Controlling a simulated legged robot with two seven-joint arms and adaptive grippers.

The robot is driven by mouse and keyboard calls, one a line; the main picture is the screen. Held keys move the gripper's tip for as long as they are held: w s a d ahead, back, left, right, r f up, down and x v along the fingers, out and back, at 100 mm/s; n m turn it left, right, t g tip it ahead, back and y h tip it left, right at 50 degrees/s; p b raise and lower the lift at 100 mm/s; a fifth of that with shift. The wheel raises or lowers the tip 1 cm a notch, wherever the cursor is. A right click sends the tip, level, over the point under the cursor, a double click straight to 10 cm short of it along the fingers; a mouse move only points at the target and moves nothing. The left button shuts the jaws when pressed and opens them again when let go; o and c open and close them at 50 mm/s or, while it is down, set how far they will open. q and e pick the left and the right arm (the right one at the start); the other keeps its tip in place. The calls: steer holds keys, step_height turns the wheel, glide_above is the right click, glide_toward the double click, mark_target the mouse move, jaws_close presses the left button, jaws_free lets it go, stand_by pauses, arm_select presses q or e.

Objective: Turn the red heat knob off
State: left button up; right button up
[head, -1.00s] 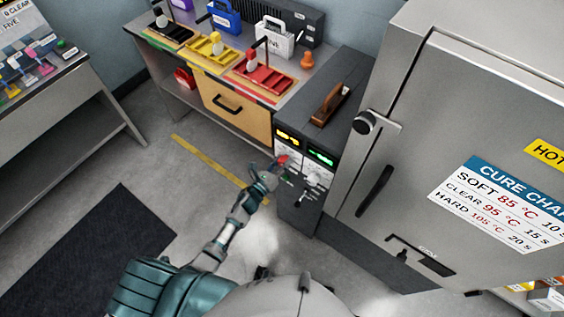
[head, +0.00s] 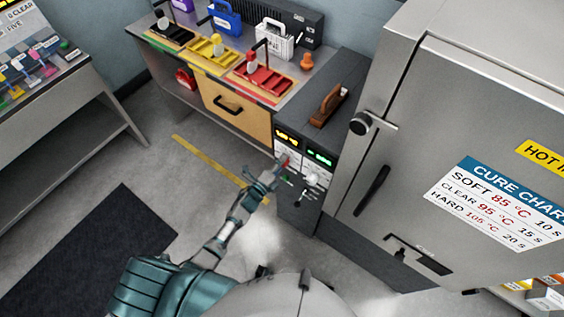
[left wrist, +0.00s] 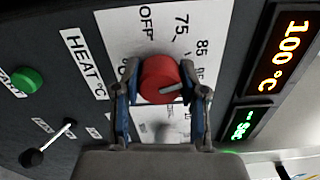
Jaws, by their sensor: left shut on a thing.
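The red heat knob (left wrist: 160,78) fills the middle of the left wrist view, on a white dial plate (left wrist: 117,22) marked OFF, 75, 85 and further values. A pale pointer line on the knob points to the right, away from OFF. My left gripper (left wrist: 163,92) has one finger on each side of the knob and is shut on it. In the head view the left gripper (head: 270,178) reaches the front of the dark control cabinet (head: 335,140), and the knob shows as a small red patch (head: 283,161). My right gripper is not in view.
An orange display (left wrist: 290,52) reads 100 °C, above a green display (left wrist: 243,122). A green button (left wrist: 28,80) and a black-tipped lever (left wrist: 47,142) are near the knob. The large grey cure chamber (head: 460,110) stands right of the cabinet.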

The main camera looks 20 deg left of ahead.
arm_select(q)
steer(key=shift+a+n, duration=0.1)
steer(key=shift+n, duration=0.8)
steer(key=shift+f+n, duration=0.1)
steer(key=shift+n, duration=0.4)
steer(key=n+p, duration=0.1)
steer(key=n, duration=0.1)
steer(key=shift+n, duration=0.4)
steer(key=n+p, duration=0.1)
steer(key=n, duration=0.2)
steer(key=shift+f+n, duration=0.15)
steer(key=shift+n, duration=0.15)
steer(key=n, duration=0.4)
steer(key=shift+s+f, duration=0.15)
steer(key=shift+f+n+p, duration=0.15)
steer(key=shift+n+p, duration=0.25)
steer(key=shift+n, duration=1.2)
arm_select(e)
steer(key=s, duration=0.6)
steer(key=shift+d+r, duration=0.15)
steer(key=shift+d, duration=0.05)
arm_select(q)
steer(key=shift+s+f, duration=0.1)
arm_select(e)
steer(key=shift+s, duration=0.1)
arm_select(q)
steer(key=o, duration=1.1)
steer(key=shift+o, duration=0.2)
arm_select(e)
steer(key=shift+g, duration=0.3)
